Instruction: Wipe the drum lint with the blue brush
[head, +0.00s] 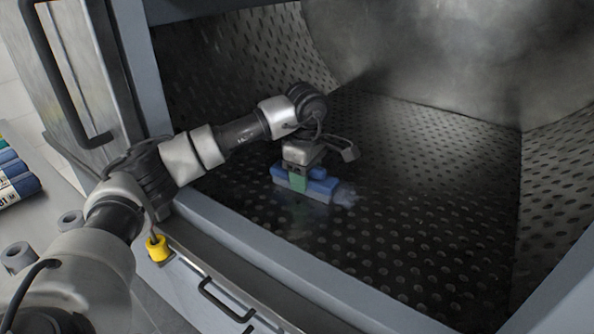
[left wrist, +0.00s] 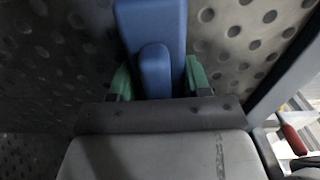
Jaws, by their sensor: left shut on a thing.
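The blue brush (head: 318,188) is low inside the drum, at or just above the perforated drum floor (head: 420,230). My left gripper (head: 298,182) reaches in from the left and is shut on the brush. In the left wrist view the blue brush (left wrist: 150,28) sits between the green fingers of my left gripper (left wrist: 156,80). A small pale blue-grey fuzzy patch (head: 346,195), which looks like lint, lies at the right end of the brush. The brush's underside is hidden, so I cannot tell whether it touches the floor. My right gripper is not in view.
The drum's grey front rim (head: 290,270) runs below the arm. The open metal door (head: 62,60) stands at the left. Blue-and-green rolled items (head: 14,180) and grey rings (head: 18,256) lie outside at the left. The drum floor right of the brush is clear.

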